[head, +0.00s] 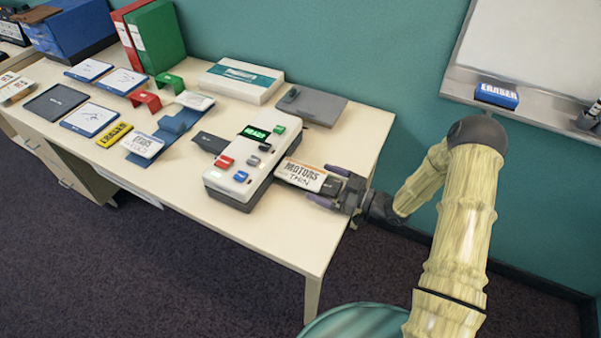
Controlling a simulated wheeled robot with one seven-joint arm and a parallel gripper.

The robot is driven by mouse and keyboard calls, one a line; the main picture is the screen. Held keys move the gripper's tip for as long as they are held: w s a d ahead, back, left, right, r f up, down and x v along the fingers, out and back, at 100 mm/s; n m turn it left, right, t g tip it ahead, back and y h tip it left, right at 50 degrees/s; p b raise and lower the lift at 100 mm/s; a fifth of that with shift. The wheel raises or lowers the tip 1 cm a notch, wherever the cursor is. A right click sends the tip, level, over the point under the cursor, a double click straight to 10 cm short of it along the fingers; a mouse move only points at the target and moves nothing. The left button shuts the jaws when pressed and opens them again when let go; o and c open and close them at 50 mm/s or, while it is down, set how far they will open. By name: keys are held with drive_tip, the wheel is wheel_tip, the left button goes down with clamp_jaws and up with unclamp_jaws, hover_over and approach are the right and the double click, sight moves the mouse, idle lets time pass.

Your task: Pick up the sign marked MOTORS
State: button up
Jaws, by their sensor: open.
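The sign marked MOTORS (302,175) is a small white plate with dark lettering and an orange edge. It lies on the desk just right of a white device with coloured buttons (239,179), close against its right side. My gripper (325,185) is at the right end of the sign, with its purple-tipped fingers apart on either side of that end. The jaws are open. Whether the fingers touch the sign cannot be told, and the sign's right end is partly hidden by the gripper.
The cream desk (275,238) has free room in front of the device. A grey box (312,106) and a white box (240,81) stand behind. Several other signs and red and green holders lie left. A blue eraser (496,95) rests on the whiteboard ledge.

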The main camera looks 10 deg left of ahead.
idle(0.5)
drive_tip(key=c, duration=1.2)
drive_tip(key=shift+o, duration=0.2)
drive_tip(key=shift+r, duration=0.1)
drive_tip(key=shift+d+r, duration=0.25)
drive_tip(key=shift+r, duration=0.3)
drive_tip(key=r, duration=0.5)
drive_tip(key=shift+s+d+r, duration=0.1)
drive_tip(key=shift+d+r, duration=0.2)
drive_tip(key=shift+r, duration=0.1)
drive_tip(key=b+v, duration=0.1)
drive_tip(key=v, duration=1.8)
